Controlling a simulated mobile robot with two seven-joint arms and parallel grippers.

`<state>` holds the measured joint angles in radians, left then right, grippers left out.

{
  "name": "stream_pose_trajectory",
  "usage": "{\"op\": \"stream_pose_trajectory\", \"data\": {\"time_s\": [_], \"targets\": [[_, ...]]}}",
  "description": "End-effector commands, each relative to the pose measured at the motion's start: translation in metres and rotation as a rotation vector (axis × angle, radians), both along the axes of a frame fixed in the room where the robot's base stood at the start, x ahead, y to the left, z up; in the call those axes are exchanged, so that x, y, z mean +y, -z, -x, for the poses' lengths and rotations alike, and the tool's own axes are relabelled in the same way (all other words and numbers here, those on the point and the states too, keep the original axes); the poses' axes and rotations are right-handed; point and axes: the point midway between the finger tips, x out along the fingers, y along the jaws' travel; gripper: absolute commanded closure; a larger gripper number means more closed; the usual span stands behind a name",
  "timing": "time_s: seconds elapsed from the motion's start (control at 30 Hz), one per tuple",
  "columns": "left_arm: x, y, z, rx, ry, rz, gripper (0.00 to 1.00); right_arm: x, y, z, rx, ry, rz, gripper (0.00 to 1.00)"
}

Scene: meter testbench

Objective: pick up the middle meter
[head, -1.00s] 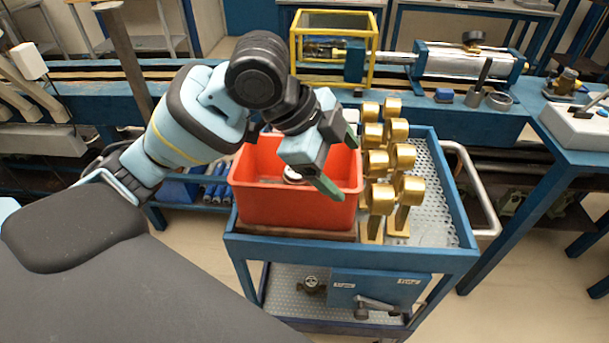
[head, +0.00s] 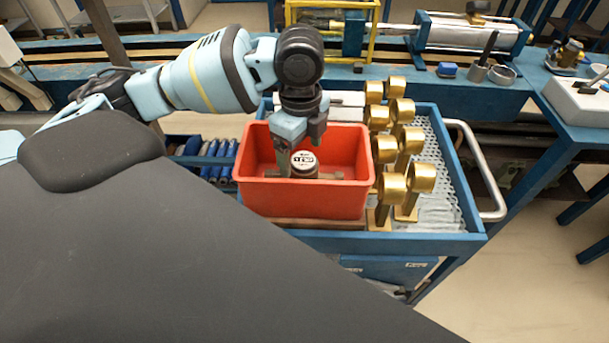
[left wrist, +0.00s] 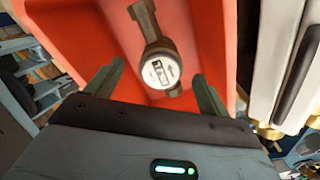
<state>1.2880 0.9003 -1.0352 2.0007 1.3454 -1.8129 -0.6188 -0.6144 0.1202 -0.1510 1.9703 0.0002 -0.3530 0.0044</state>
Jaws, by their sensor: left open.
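One meter (head: 304,163) with a round white dial and a dark body lies in the red crate (head: 305,202). In the left wrist view the meter (left wrist: 161,72) shows its dial face-on, with a pipe stub at either end. My left gripper (head: 300,152) points down into the crate, its fingers at the meter. In the left wrist view its open fingers lie on either side of the dial, with gaps, and hold nothing. I see no other meter in the crate. My right gripper is not in view.
The crate stands on a blue cart (head: 400,243). Several brass stands (head: 421,180) stand close along the crate's right side. A curved cart handle (head: 480,165) is farther right. A blue bench with a yellow frame (head: 372,30) runs behind. Crate walls surround the gripper closely.

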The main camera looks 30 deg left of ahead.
Motion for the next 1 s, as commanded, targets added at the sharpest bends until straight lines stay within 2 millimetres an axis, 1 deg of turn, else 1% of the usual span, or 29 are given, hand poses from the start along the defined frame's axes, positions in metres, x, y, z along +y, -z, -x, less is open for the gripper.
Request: {"op": "stream_pose_trajectory", "data": {"time_s": [0.03,0.1,0.27,0.33,0.5,0.63,0.77,0.97,1.0], "targets": [[0.000,0.008,0.001,0.005,0.000,0.000,0.19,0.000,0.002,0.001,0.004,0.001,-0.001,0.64],[0.000,0.014,0.001,0.004,0.000,-0.001,0.19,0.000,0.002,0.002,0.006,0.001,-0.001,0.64],[0.000,0.016,0.000,0.001,0.000,0.000,0.19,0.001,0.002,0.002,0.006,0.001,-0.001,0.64],[-0.001,0.021,0.000,0.002,0.000,0.001,0.19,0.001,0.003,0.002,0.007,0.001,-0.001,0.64],[-0.005,0.046,-0.001,0.004,0.000,0.000,0.19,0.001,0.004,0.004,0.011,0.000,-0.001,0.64],[-0.005,0.061,-0.001,0.002,0.000,0.000,0.19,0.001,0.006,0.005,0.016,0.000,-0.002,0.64],[-0.005,0.066,-0.001,-0.002,0.001,0.000,0.19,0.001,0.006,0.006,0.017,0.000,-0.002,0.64],[-0.005,0.065,-0.001,-0.002,0.001,0.000,0.19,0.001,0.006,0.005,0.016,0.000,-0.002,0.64],[-0.005,0.065,-0.001,-0.002,0.000,0.000,0.24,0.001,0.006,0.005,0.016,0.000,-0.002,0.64]]}}
